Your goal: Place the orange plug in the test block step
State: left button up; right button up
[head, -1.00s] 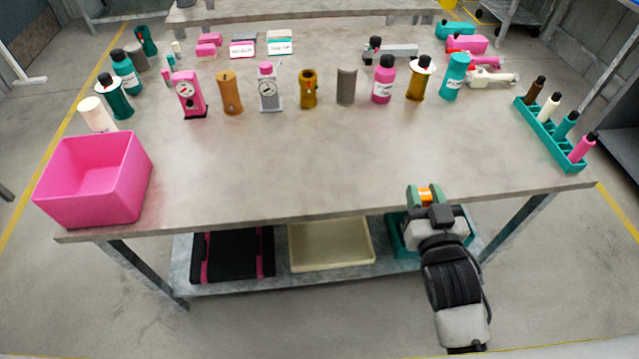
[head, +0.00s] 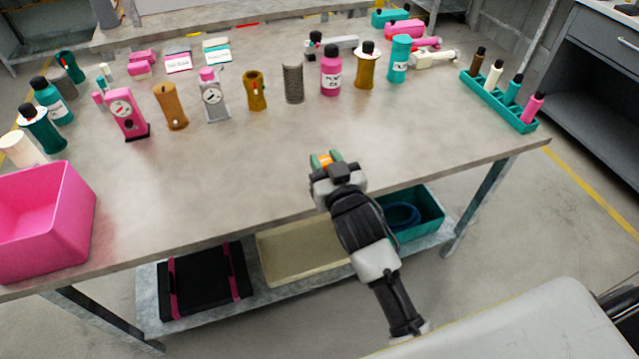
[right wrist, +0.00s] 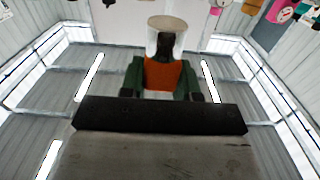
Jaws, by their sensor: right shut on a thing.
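My right gripper (head: 326,162) is shut on the orange plug (head: 322,160) near the table's front edge. In the right wrist view the plug (right wrist: 162,75) sits between the green fingers of my right gripper (right wrist: 161,80). It has an orange body, a black neck and a pale, wide end pointing away from the wrist. I cannot tell for sure which thing is the test block; a grey block (head: 345,42) with a black end lies at the back of the table. My left gripper is not in view.
The table (head: 420,140) is clear around the middle and front. Several bottles and gauges stand in a row behind. A pink bin (head: 75,215) is at the left and a teal rack (head: 500,108) at the right. A beige tray (head: 300,265) and a teal bin (head: 425,225) are on the lower shelf.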

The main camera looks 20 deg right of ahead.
jog(key=shift+s+a+f, duration=0.4)
jog(key=shift+a+f, duration=0.1)
jog(key=shift+a, duration=0.2)
jog(key=shift+f, duration=2)
jog(key=shift+f+b, duration=0.1)
jog(key=shift+b, duration=0.25)
jog(key=o, duration=0.9)
jog(key=shift+o, duration=0.2)
jog(key=shift+s, duration=0.1)
jog(key=s, duration=1.1)
jog(key=shift+s+d, duration=0.15)
jog(key=shift+s, duration=0.25)
